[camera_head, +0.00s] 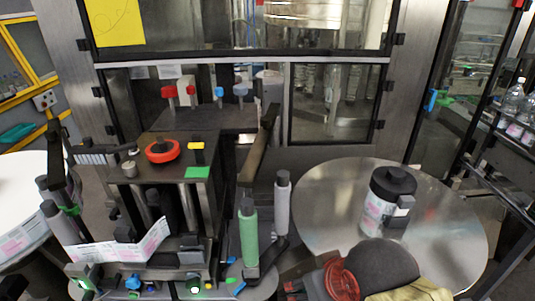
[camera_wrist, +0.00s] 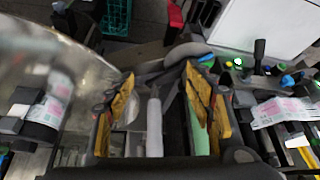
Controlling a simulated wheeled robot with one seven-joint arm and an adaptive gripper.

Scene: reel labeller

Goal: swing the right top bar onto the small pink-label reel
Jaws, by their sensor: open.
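A small white reel with a pink label (camera_head: 377,212) stands upright on the round steel plate at right, with a black cap on top and a black block at its side. What looks like this pink-labelled reel also shows at the left of the wrist view (camera_wrist: 60,87). A long dark bar (camera_head: 258,146) slants beside the machine's right side, apart from the reel; I cannot tell for certain that it is the right top bar. My gripper (camera_wrist: 163,108) is open, its yellow-padded fingers spread above a grey roller (camera_wrist: 154,125) and beside a green roller (camera_wrist: 200,138). I see nothing gripped.
The round steel plate (camera_head: 325,215) has free room around the reel. The green roller (camera_head: 248,232) and grey roller (camera_head: 282,205) stand left of it. A printed label strip (camera_head: 105,250) crosses the lower left. A red knob (camera_head: 162,151) sits on the machine.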

